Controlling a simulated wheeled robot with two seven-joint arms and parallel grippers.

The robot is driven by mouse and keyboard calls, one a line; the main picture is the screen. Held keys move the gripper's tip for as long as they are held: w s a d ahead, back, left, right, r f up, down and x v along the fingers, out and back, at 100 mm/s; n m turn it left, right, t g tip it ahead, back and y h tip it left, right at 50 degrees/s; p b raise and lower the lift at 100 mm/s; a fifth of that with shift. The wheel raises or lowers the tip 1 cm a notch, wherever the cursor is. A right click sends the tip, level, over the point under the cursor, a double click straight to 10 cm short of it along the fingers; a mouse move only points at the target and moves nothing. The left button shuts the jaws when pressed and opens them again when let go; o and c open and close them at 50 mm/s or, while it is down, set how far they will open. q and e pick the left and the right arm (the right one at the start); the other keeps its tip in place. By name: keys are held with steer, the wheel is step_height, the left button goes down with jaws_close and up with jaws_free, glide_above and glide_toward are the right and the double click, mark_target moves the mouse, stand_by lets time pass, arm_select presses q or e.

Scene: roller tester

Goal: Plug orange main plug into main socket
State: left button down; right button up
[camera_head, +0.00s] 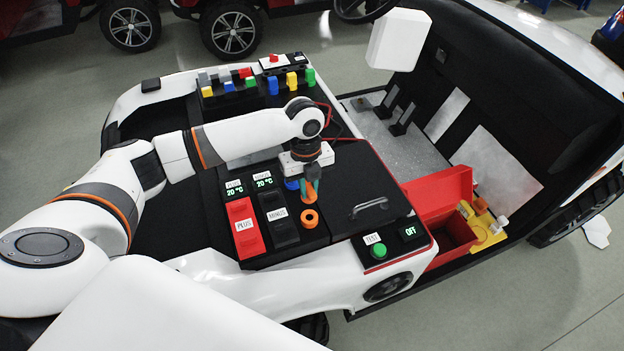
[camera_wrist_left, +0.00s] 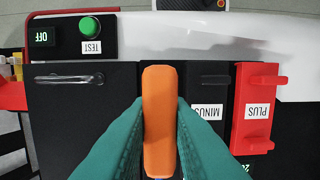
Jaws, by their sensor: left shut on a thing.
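My left gripper (camera_head: 311,192) has teal fingers and points down over the black deck of the vehicle. It is shut on the orange main plug (camera_wrist_left: 160,120). In the left wrist view the plug is a long orange block between the two teal fingers (camera_wrist_left: 162,135). An orange ring with a dark hole (camera_head: 309,218), which looks like the main socket, sits on the deck just in front of the fingertips in the head view. The plug hides this ring in the wrist view. I cannot tell the gap between plug and ring. My right gripper is not in view.
A red PLUS block (camera_head: 244,228) and a black MINUS block (camera_head: 279,222) stand left of the ring. A blue round part (camera_head: 292,183) is close to the fingers. A green TEST button (camera_head: 379,251), a handle (camera_head: 369,207) and a red bin (camera_head: 445,240) lie right.

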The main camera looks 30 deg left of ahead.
mark_target(309, 201)
arm_select(q)
steer(key=shift+s+r, duration=0.1)
steer(key=shift+s, duration=0.15)
steer(key=shift+w+a+f+p, duration=0.1)
steer(key=shift+w+f+p, duration=0.1)
steer(key=shift+w+p, duration=0.35)
steer(key=shift+w+f+b, duration=0.1)
steer(key=shift+f+b, duration=0.25)
steer(key=shift+f, duration=0.05)
steer(key=shift+s+f+b, duration=0.15)
steer(key=shift+f+b, duration=0.2)
steer(key=shift+f, duration=0.15)
steer(key=shift+s+f+b, duration=0.15)
steer(key=shift+f+b, duration=0.15)
steer(key=shift+f, duration=0.2)
steer(key=shift+w+f+b, duration=0.2)
steer(key=shift+f+b, duration=0.4)
steer(key=shift+f, duration=0.65)
steer(key=shift+s+f, duration=0.1)
steer(key=shift+f, duration=0.15)
steer(key=shift+p, duration=0.5)
steer(key=shift+f, duration=0.3)
